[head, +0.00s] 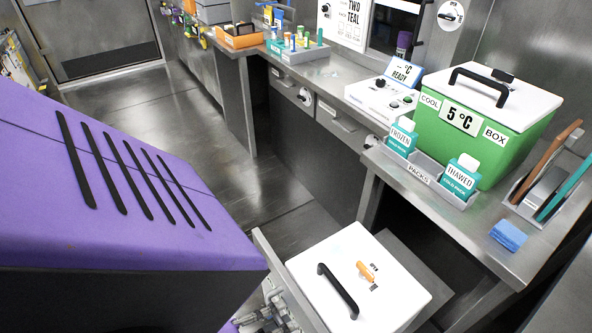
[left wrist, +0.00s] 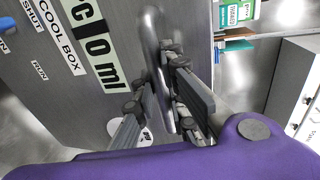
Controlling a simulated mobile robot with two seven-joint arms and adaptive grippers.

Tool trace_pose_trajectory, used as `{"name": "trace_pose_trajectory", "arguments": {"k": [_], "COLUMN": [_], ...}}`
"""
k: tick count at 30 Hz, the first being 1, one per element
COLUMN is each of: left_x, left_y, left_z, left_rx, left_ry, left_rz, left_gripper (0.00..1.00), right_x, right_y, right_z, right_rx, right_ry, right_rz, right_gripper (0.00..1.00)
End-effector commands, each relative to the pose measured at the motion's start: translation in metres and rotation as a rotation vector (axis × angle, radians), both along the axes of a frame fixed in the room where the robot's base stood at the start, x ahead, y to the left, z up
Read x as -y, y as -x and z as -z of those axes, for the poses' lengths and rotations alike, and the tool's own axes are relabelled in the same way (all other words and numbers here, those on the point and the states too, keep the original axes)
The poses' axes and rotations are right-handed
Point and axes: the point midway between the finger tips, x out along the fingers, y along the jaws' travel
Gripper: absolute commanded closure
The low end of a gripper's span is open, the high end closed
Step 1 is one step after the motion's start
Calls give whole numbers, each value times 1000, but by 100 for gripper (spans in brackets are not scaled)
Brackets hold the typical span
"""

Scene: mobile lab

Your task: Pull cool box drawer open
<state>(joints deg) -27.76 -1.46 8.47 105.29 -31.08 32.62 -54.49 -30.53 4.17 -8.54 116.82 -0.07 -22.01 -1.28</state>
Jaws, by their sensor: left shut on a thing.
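The cool box drawer (head: 291,285) is at the bottom of the head view. It stands open, with a white-lidded box (head: 390,295) inside that has a black handle and an orange piece on its lid. In the left wrist view the grey drawer front (left wrist: 95,110) carries a "COOL BOX" label and a metal bar handle (left wrist: 153,40). My left gripper (head: 268,315) is at the outer side of the drawer front, shut on the handle; its fingers (left wrist: 165,98) lie on either side of the bar. My right gripper is out of view.
A green cool box (head: 490,140) reading 5 °C stands on the metal bench (head: 425,200) above, with two cold packs (head: 460,178) in a grey tray before it. A blue sponge-like block (head: 508,236) lies near the bench edge. The floor (head: 190,130) behind is clear.

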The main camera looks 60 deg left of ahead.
Motion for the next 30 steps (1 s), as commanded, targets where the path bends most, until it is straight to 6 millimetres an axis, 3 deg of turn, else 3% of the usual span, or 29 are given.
{"name": "trace_pose_trajectory", "arguments": {"k": [9,23,24,28,30], "left_x": [-1,-1,-1,-1,-1], "left_y": [23,26,26,26,25], "left_z": [1,1,1,1,1], "left_rx": [-2,-2,-2,-1,-1], "left_ry": [0,0,0,0,0], "left_rz": [-1,-1,-1,-1,0], "left_gripper": [100,100,85,69,69], "right_x": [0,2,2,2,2], "right_y": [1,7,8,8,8], "right_z": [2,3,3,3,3], "right_rx": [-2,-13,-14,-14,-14], "right_ry": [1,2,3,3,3], "right_rz": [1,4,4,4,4], "right_gripper": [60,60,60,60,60]}}
